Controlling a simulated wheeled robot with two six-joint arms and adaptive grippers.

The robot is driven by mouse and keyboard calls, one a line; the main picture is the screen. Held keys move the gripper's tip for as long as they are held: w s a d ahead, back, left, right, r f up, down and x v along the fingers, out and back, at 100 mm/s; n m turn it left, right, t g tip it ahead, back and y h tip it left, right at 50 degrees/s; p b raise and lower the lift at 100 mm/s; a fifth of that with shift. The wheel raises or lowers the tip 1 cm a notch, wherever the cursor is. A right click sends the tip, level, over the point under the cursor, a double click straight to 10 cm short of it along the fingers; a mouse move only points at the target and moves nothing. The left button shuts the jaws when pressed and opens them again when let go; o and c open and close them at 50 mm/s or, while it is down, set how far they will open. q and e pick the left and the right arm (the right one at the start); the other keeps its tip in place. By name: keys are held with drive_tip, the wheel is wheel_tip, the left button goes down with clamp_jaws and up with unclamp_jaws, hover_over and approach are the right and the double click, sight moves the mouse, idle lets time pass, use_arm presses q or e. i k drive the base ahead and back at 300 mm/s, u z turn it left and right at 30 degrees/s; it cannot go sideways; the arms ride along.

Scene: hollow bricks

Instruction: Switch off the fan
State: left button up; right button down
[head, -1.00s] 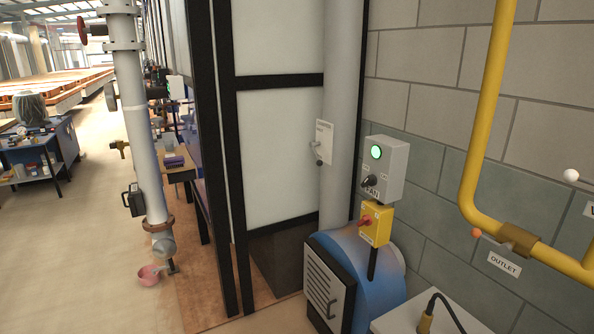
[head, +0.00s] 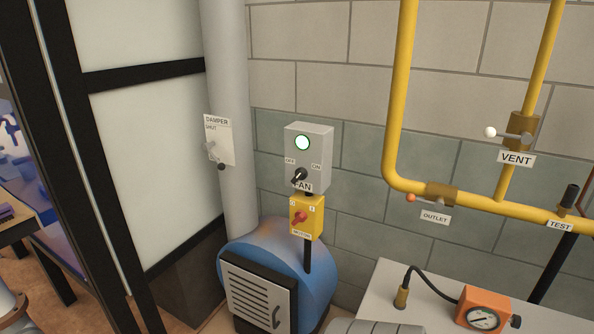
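The fan control box (head: 322,153) is a grey box on the block wall. It has a round lamp (head: 302,143) with a pale, bright face and a green rim, which looks lit. Below the lamp is a black knob (head: 299,175) between the labels OFF on the left and ON on the right, above the word FAN. I cannot tell for sure which label the knob points to. A yellow box with a red rotary switch (head: 299,217) hangs just below. Neither of my grippers is in view.
A grey duct (head: 232,120) with a damper plate (head: 219,140) stands left of the boxes. Yellow pipes (head: 398,105) with VENT and OUTLET valves run at right. A pale bench top (head: 430,292) with an orange gauge (head: 484,310) fills the lower right.

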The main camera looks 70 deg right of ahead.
sight(301, 173)
drive_tip(key=z, duration=0.65)
drive_tip(key=i, duration=0.8)
drive_tip(key=z, duration=0.7)
